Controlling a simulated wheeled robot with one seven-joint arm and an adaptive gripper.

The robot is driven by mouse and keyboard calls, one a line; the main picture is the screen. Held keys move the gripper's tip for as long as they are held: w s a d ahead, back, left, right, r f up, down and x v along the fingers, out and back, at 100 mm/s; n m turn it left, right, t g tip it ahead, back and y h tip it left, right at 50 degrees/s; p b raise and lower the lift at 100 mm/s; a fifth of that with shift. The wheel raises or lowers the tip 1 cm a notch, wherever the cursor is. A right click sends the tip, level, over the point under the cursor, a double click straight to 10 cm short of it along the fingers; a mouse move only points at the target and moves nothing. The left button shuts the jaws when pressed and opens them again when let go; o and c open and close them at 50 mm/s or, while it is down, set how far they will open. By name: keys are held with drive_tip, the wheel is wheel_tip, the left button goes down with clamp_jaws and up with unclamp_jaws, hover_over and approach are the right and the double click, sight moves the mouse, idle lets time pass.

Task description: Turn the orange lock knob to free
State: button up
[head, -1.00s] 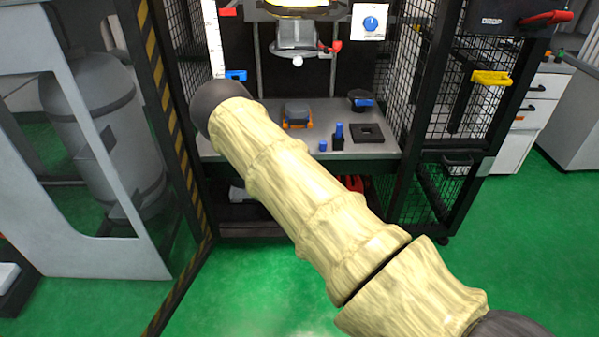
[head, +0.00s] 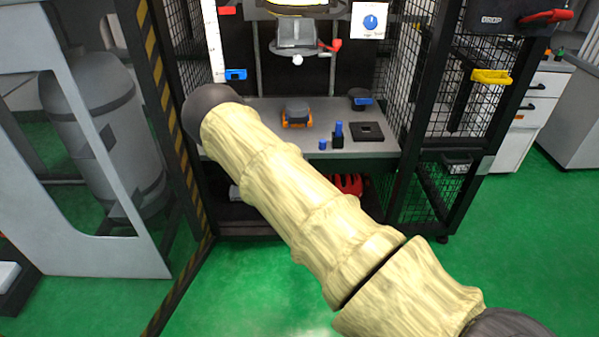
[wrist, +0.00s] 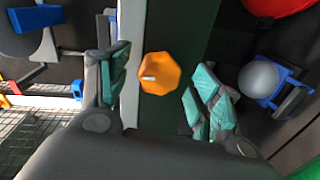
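The orange lock knob (wrist: 161,73) shows in the wrist view as a small faceted knob with a short pale mark on its face. It sits on a dark green strip beside a light grey edge. My gripper (wrist: 158,88) is open, with one teal-padded finger on each side of the knob in the picture. Gaps show between the knob and both fingers; I cannot tell how far ahead of the fingertips it lies. In the head view my arm covers the gripper, and I cannot make out the knob.
The tower's grey shelf (head: 255,107) holds a dark block with an orange base (head: 297,117), blue pegs and a black square plate (head: 367,132). Mesh panels and a striped post (head: 160,80) flank it. A grey ball in a blue holder (wrist: 260,78) is right of the gripper.

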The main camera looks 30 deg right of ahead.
drive_tip(key=shift+a, duration=0.1)
drive_tip(key=v, duration=1.2)
drive_tip(key=shift+f, duration=0.15)
idle(0.3)
drive_tip(key=s+a+f+m+g+y, duration=0.2)
drive_tip(key=s+a+f+m+g, duration=0.15)
drive_tip(key=s+f, duration=0.55)
drive_tip(key=s+a+f+m+g+y, duration=0.2)
drive_tip(key=s+a+f+g, duration=0.2)
drive_tip(key=s+f, duration=0.55)
drive_tip(key=s+a+m+g+y, duration=0.2)
drive_tip(key=s+a, duration=0.2)
drive_tip(key=s, duration=0.4)
drive_tip(key=s+a+r+m+g+y, duration=0.1)
drive_tip(key=s+a+g, duration=0.1)
drive_tip(key=s+a, duration=0.4)
drive_tip(key=s+a+m+g+y, duration=0.2)
drive_tip(key=s+a, duration=0.1)
drive_tip(key=s, duration=0.6)
wheel_tip(320, 180, up, 28)
drive_tip(key=p, duration=2.7)
drive_tip(key=shift+s+a+f, duration=0.2)
drive_tip(key=shift+a, duration=0.2)
